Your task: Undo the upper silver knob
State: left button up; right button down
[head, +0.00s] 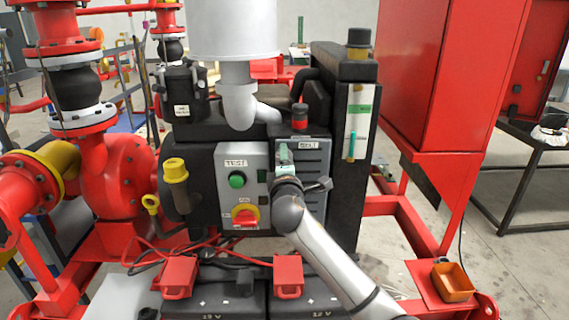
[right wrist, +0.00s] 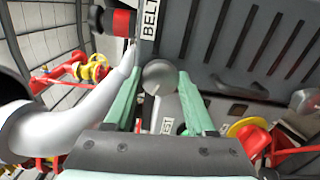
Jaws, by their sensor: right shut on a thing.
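A round silver-grey knob (right wrist: 160,76) sits at the edge of the grey slotted belt guard (right wrist: 225,50), close to the BELT label. My right gripper (right wrist: 160,84) is shut on this knob, with one pale green finger on each side of it. In the head view, my right gripper (head: 285,160) is at the left edge of the belt guard (head: 316,165) and hides the knob. A lower knob cannot be made out behind my arm. My left gripper is not in view.
A grey TEST box (head: 240,170) with a green button and a red-yellow switch stands just left of my gripper. A black handle (head: 319,186) is on the guard. A red-black cap (head: 300,118) stands above. An orange tray (head: 453,282) is at lower right.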

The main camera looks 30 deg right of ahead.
jog(key=m+b, duration=0.3)
jog(key=m, duration=0.9)
jog(key=shift+m, duration=0.3)
dwell(0.4)
jog(key=shift+c, duration=1.1)
grip_release()
